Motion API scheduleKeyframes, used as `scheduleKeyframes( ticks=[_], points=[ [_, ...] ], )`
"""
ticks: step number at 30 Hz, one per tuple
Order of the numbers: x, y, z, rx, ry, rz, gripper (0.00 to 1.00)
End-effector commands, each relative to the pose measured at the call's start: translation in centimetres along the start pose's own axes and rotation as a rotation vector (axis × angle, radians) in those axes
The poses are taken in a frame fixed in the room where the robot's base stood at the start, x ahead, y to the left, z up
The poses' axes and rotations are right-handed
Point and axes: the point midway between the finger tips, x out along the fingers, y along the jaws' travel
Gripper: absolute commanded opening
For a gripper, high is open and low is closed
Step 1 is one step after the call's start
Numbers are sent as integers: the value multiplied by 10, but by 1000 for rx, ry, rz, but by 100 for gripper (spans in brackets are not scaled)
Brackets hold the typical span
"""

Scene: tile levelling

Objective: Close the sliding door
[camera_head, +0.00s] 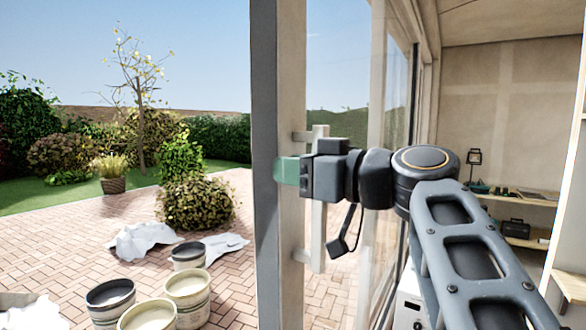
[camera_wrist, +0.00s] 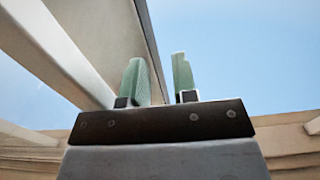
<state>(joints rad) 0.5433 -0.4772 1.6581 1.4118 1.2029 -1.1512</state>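The sliding door's upright stile (camera_head: 291,80) stands mid-picture in the head view, beige with a grey edge, with glass to its right. The door stands open, with the patio in plain view to its left. A pale vertical bar handle (camera_head: 318,240) is on the door, partly hidden behind my gripper. My gripper (camera_head: 286,170) is at handle height, its green fingertips overlapping the stile in the picture. I cannot tell whether they touch it. In the wrist view my gripper (camera_wrist: 159,80) has its two green fingers apart, with sky and a pale frame part visible between or behind them.
Several paint buckets (camera_head: 149,315) and crumpled white sheets (camera_head: 141,240) lie on the brick patio at the left. A round bush (camera_head: 197,203) stands behind them. Inside at the right are shelves (camera_head: 515,195) with tools and a black case (camera_head: 515,228).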

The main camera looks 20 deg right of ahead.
Motion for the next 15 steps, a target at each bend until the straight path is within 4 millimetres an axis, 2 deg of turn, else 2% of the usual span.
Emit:
scheduleKeyframes(
  ticks=[1, 7, 15],
  points=[
    [0, 0, 0, 0, 0, 0, 31],
    [0, 0, 0, 0, 0, 0, 49],
    [-1, 0, 0, 0, 0, 1, 49]
  ],
)
